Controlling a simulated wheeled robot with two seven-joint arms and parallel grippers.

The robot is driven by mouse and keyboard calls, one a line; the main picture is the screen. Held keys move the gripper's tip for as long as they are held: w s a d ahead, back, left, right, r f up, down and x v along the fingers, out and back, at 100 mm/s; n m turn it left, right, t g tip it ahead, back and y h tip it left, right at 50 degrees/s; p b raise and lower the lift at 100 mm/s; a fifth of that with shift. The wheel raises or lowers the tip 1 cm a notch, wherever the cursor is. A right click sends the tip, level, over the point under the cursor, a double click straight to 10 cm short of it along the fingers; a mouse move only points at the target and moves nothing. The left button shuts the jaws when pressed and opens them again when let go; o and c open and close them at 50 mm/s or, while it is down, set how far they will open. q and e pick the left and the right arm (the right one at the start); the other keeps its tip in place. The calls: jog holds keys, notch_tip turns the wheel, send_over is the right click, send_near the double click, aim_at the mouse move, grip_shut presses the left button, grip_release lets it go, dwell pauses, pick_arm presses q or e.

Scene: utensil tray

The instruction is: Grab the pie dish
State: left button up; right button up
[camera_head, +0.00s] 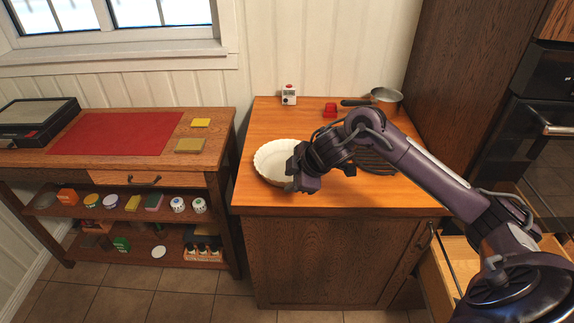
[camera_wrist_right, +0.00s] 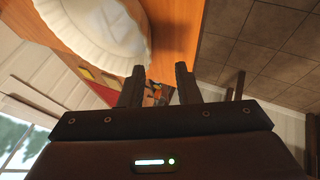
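The pie dish (camera_head: 270,160) is white, round and fluted, and sits upright on the left part of the wooden counter. My right gripper (camera_head: 293,182) is at its right front edge in the head view and hides part of it. In the right wrist view the dish (camera_wrist_right: 100,28) lies at the upper left, its rim close to the left finger. The two fingers of the right gripper (camera_wrist_right: 160,85) are apart with nothing held between them. I cannot tell whether a finger touches the rim. My left gripper is not in view.
The counter (camera_head: 330,197) also holds a white timer (camera_head: 289,95), a red item (camera_head: 330,110), a saucepan (camera_head: 386,96) and a dark round object (camera_head: 376,163) partly behind my arm. A workbench (camera_head: 215,150) with a red mat stands left. An open drawer (camera_head: 436,285) is at lower right.

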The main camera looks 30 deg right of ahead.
jog(key=shift+g, duration=0.3)
jog(key=w+f, duration=0.1)
jog(key=w+d+f+p, duration=0.1)
jog(key=f, duration=0.1)
jog(key=w+f, duration=0.1)
jog(key=shift+w+d+f, duration=0.25)
jog(key=shift+w+f, duration=0.05)
jog(key=shift+f, duration=0.05)
grip_shut()
jog(key=shift+s, duration=0.1)
dwell(1.0)
jog(key=shift+r, duration=0.15)
